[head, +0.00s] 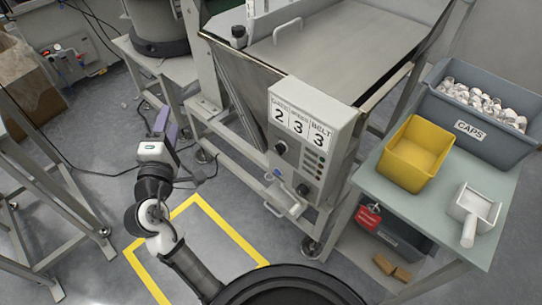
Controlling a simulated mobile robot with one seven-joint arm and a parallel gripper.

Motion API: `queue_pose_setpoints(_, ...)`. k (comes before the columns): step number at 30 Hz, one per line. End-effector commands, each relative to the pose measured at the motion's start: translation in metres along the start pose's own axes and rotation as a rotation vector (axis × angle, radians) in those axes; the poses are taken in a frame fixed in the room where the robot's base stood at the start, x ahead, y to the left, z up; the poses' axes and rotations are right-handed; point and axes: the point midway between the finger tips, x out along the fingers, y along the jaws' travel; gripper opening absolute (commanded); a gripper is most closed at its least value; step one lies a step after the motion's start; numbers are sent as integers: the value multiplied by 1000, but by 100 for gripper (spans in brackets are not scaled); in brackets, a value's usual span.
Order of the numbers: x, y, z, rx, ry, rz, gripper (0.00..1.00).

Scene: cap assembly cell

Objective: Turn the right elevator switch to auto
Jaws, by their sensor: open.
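The grey control box (310,145) is on the front of the steel hopper machine. An upper-left black knob (280,147) and a lower-right black knob (303,189) show on its face. The small labels and knob settings are too small to read, so I cannot tell which is the right elevator switch or where it points. My gripper (163,122) is at the left, over the floor, apart from the box and pointing away from me. It is open and seems empty; its fingertips are small and partly hidden by its own body.
Number cards reading 2, 3, 3 (298,121) top the box. At the right, a table (483,247) holds a yellow bin (415,153), a grey caps crate (470,128) and a white scoop (474,212). A metal frame (45,190) stands left. Yellow tape (232,237) marks the floor.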

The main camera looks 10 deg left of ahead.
Motion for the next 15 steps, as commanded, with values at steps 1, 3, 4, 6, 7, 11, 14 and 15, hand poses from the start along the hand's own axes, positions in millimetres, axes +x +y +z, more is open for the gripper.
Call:
queue_pose_setpoints(1, -8, -38, 27, -157, -125, -79, 51)
queue_pose_setpoints(3, -24, -71, 63, -359, -283, -173, 51)
queue_pose_setpoints(4, -32, -81, 76, -433, -342, -210, 51)
queue_pose_setpoints(6, -51, -99, 102, -584, -461, -288, 51)
queue_pose_setpoints(7, -60, -104, 111, -636, -502, -316, 51)
queue_pose_setpoints(11, -84, -115, 134, -782, -622, -396, 51)
queue_pose_setpoints(14, -90, -117, 141, -822, -657, -419, 51)
queue_pose_setpoints(15, -89, -117, 144, -827, -661, -421, 51)
